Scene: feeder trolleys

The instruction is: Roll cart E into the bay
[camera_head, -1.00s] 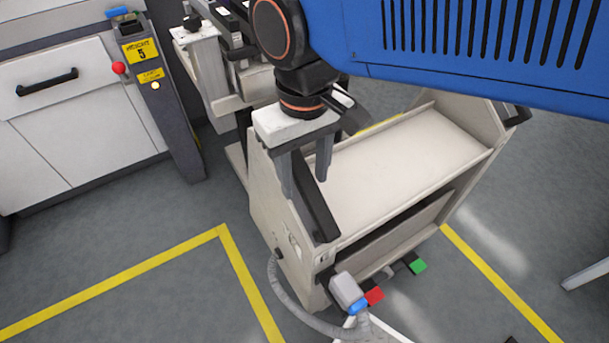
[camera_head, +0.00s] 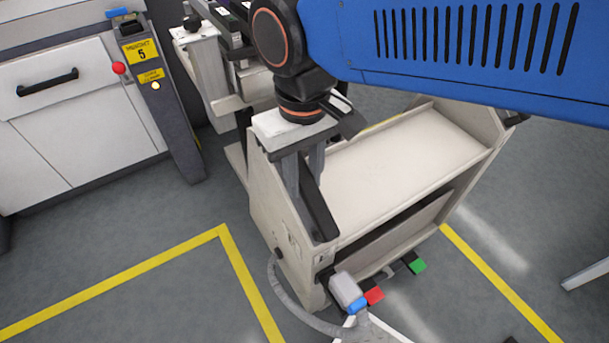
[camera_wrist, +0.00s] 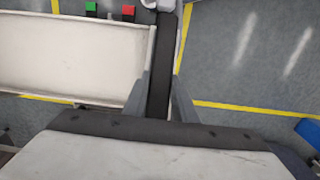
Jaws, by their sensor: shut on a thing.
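The cart (camera_head: 405,170) is a cream trolley with a flat top shelf, standing on the grey floor; no letter on it is readable. A dark bar handle (camera_head: 318,212) runs along its left side, and it also shows in the wrist view (camera_wrist: 161,70). My gripper (camera_head: 306,185) points down over this side with one finger on each side of the handle, shut on it. In the wrist view my gripper (camera_wrist: 160,105) has the bar between its fingers. A red pedal (camera_head: 374,296) and a green pedal (camera_head: 417,267) stick out low on the cart. Which place is the bay, I cannot tell.
Yellow floor lines (camera_head: 130,275) lie left and right of the cart. A grey post (camera_head: 165,100) marked 5 and a white cabinet (camera_head: 85,140) stand at the left. A grey hose (camera_head: 285,300) with a grey-and-blue plug (camera_head: 345,290) hangs at the cart's near corner.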

